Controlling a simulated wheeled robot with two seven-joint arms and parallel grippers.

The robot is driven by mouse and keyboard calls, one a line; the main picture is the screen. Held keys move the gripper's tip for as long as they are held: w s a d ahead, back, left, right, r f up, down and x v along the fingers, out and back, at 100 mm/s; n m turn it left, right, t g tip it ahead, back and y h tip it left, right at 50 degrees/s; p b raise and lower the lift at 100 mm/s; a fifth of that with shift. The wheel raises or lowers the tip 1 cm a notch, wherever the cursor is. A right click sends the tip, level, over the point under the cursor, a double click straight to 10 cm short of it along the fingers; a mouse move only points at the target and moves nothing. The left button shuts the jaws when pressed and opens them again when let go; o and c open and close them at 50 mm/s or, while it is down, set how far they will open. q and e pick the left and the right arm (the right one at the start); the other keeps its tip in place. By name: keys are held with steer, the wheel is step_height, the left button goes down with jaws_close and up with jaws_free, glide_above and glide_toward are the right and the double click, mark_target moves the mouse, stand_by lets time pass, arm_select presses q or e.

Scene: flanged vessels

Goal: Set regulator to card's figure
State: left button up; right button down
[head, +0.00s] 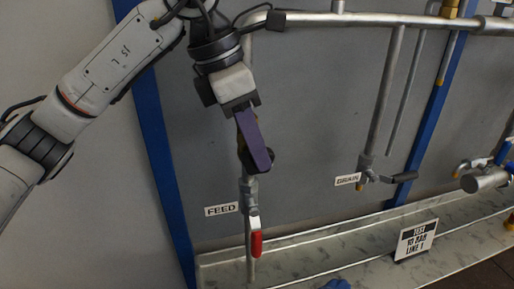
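The card (416,241) stands on the ledge at the lower right and reads "TEST 10 BAR LINE 1". My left gripper (258,150) points down in front of the feed pipe, above the red-handled valve. One purple finger shows; the other is hidden, so its opening cannot be told. A dark rounded part (261,161), possibly the regulator's knob, shows at the fingertip, with a bit of brass behind the finger. Whether the finger touches it is unclear. No gauge face can be made out. My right gripper is not in view.
Below the gripper is a valve with a red handle (256,244) pointing down, beside the FEED label (222,210). A DRAIN label (347,180) sits by a dark-handled valve (400,177). Pipes run along the grey panel (310,110). A blue object (337,284) shows at the bottom edge.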

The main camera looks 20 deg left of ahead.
arm_select(q)
steer(key=v, duration=0.9)
steer(key=shift+r, duration=0.35)
